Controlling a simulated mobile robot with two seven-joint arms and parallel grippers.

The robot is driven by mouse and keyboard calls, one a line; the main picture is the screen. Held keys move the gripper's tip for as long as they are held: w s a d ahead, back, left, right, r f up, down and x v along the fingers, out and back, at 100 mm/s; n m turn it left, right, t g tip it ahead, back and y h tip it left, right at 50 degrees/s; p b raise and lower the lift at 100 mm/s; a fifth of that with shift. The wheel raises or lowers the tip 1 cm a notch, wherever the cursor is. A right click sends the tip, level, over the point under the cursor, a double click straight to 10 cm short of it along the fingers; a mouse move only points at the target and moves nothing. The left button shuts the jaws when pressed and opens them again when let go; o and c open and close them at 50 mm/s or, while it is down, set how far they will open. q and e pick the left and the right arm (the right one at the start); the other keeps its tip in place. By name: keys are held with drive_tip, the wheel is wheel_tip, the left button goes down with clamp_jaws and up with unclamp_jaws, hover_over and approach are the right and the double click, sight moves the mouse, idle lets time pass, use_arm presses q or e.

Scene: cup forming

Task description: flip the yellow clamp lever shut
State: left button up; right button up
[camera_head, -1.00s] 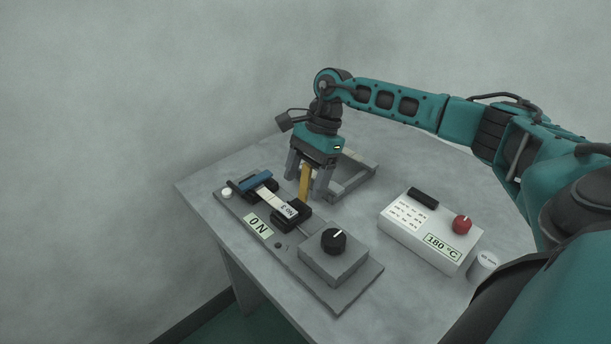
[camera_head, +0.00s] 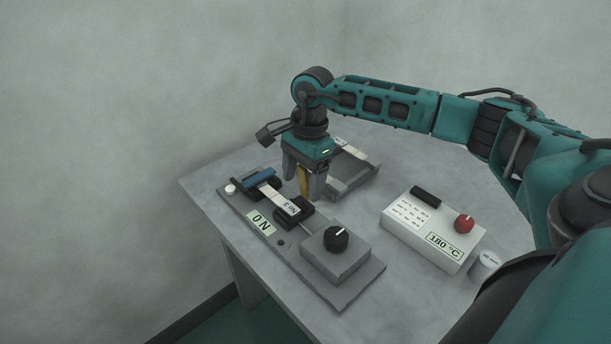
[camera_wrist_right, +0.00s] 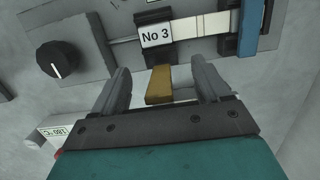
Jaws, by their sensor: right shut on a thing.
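The yellow clamp lever (camera_head: 305,184) stands up, tilted, beside the black clamp block (camera_head: 309,220) on the grey fixture plate (camera_head: 341,296). My right gripper (camera_head: 303,178) points down over the lever, with one finger on each side of it. In the right wrist view the lever (camera_wrist_right: 158,86) lies between the spread fingers, and my right gripper (camera_wrist_right: 162,75) is shut on it; finger contact is hard to make out. A pale strip labelled No 3 (camera_head: 274,199) runs from the blue clamp (camera_head: 259,178) to the black block. My left gripper is out of view.
A black knob (camera_head: 336,238) sits on a grey box at the plate's near end. A white control box reading 180 °C (camera_head: 430,230) with a red knob stands right. A grey tray (camera_head: 352,186) lies behind my gripper. A small white-topped cylinder (camera_head: 487,263) stands at the right.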

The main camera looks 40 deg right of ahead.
drive_tip(key=shift+s+a+f, duration=0.1)
drive_tip(key=shift+a+f, duration=0.1)
drive_tip(key=shift+a, duration=0.6)
drive_tip(key=shift+s+f, duration=0.1)
idle(0.6)
drive_tip(key=o, duration=1.4)
drive_tip(key=shift+c, duration=0.2)
drive_tip(key=shift+d, duration=0.1)
drive_tip(key=r, duration=0.4)
drive_tip(key=d+r, duration=0.1)
drive_tip(key=r, duration=0.8)
drive_tip(key=shift+w+d, duration=0.2)
drive_tip(key=shift+d, duration=0.2)
drive_tip(key=shift+c, duration=0.2)
